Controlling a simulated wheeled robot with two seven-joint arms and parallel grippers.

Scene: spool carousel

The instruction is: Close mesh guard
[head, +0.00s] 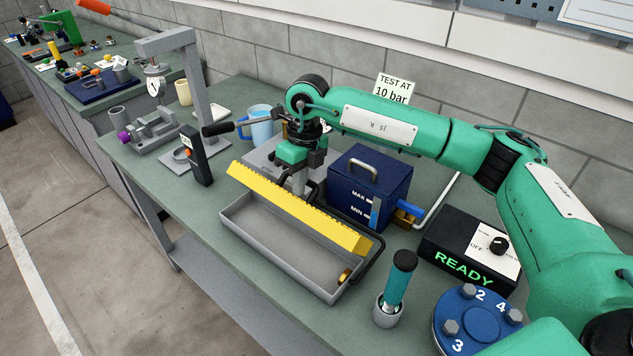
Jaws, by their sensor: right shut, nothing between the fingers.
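A long yellow guard (300,208) with a toothed upper edge stands raised and tilted along the back of a grey open tray (278,278). I see it nearly edge-on, and no mesh pattern shows on it. The tray's inside is open to view, with a small brass-coloured part (344,276) at its right end. My right gripper (299,188) is shut and empty. It points down just behind the middle of the yellow guard, its tips partly hidden; I cannot tell whether they touch the guard. My left gripper is not in view.
Behind the tray stand a blue box (372,180) with a handle and a blue jug (258,125). At the right are a teal-handled tool (397,285), a black READY box (462,252) and a blue bolted disc (470,318). A black upright device (196,155) stands at the left.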

